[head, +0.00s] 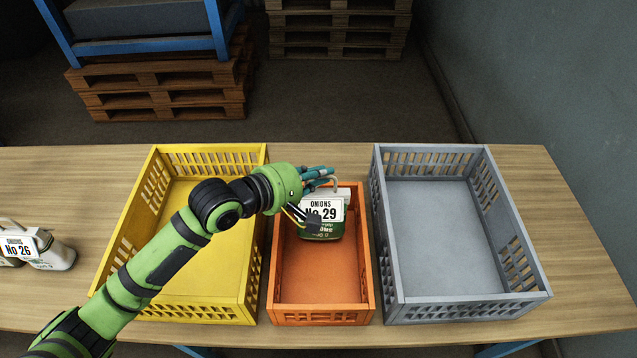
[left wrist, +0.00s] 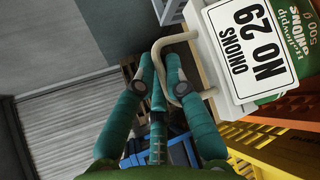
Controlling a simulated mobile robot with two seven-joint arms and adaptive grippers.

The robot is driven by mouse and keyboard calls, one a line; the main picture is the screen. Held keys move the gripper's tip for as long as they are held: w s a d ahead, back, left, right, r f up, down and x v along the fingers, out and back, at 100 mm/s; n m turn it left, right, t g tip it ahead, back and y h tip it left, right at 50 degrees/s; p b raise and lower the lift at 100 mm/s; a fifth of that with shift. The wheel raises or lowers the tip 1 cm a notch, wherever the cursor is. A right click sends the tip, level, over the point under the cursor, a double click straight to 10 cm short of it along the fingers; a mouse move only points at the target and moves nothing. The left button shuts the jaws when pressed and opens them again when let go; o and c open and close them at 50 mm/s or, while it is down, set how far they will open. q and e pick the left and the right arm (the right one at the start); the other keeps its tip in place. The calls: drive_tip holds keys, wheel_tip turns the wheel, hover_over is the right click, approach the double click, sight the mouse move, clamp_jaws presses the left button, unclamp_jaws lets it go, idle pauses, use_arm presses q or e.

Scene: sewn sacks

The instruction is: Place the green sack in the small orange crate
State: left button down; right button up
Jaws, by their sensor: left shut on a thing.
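The green sack (head: 322,232) has a pale top, a loop handle and a white label reading "ONIONS No 29". In the head view it is upright over the far half of the small orange crate (head: 320,317), within its walls. I cannot tell whether it touches the crate floor. My left gripper (head: 318,180) is shut on the sack's handle at the top. In the left wrist view the teal fingers (left wrist: 157,62) close on the pale loop, and the sack (left wrist: 272,98) hangs to the right. My right gripper is not in view.
A larger yellow crate (head: 203,312) stands left of the orange one and a grey crate (head: 463,309) stands right; both look empty. A sack labelled No 26 (head: 57,257) lies at the table's left, with part of another beside it. Pallets (head: 160,95) stand behind the table.

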use_arm(q)
drive_tip(key=shift+f, duration=1.1)
drive_tip(key=c, duration=1.7)
unclamp_jaws()
drive_tip(key=shift+f, duration=0.3)
drive_tip(key=o, duration=0.4)
drive_tip(key=shift+r, duration=0.15)
drive_tip(key=b+v, duration=0.1)
drive_tip(key=v, duration=1.1)
drive_tip(key=shift+b, duration=0.3)
